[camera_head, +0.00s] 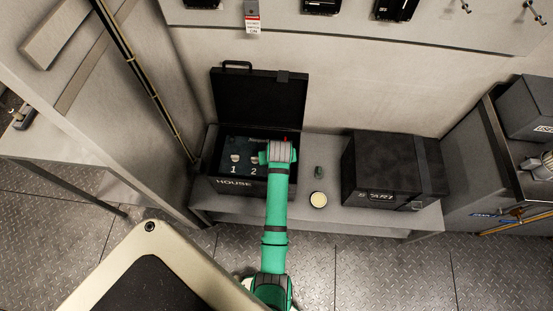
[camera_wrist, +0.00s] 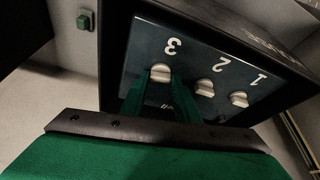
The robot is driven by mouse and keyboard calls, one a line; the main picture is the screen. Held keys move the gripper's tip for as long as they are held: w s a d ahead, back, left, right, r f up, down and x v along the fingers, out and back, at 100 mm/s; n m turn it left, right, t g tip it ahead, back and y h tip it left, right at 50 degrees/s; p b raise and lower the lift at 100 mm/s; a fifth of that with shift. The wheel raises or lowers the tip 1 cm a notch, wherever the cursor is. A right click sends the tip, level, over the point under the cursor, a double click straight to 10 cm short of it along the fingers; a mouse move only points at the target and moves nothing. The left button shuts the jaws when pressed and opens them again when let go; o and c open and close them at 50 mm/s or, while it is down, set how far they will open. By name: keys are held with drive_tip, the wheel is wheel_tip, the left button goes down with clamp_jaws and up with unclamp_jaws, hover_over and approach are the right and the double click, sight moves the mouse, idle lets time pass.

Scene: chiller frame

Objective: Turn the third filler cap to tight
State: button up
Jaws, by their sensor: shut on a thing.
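An open black case (camera_head: 262,95) labelled HOUSE stands on the bench. Its dark panel (camera_wrist: 190,48) carries three white caps numbered 1, 2 and 3. In the wrist view the third cap (camera_wrist: 161,71) is between the green fingers of my gripper (camera_wrist: 160,82), which is shut on it. The second cap (camera_wrist: 205,87) and the first cap (camera_wrist: 238,98) are free beside it. In the head view cap 1 (camera_head: 235,157) and cap 2 (camera_head: 254,158) show, while my arm hides the third cap. I cannot tell how far the third cap is turned.
A closed black case (camera_head: 385,165) stands on the bench to the right. A small green object (camera_head: 319,171) and a round pale-topped item (camera_head: 318,199) lie between the cases. A wall panel (camera_head: 150,100) with a pole rises close on the left.

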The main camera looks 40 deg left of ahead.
drive_tip(key=shift+m+h, duration=0.4)
drive_tip(key=shift+m, duration=0.8)
drive_tip(key=o, duration=1)
drive_tip(key=shift+o, duration=0.2)
drive_tip(key=shift+s+r, duration=0.1)
drive_tip(key=v, duration=1)
drive_tip(key=shift+s+r, duration=0.25)
drive_tip(key=shift+s, duration=0.05)
drive_tip(key=shift+f+t, duration=0.1)
drive_tip(key=shift+t, duration=0.2)
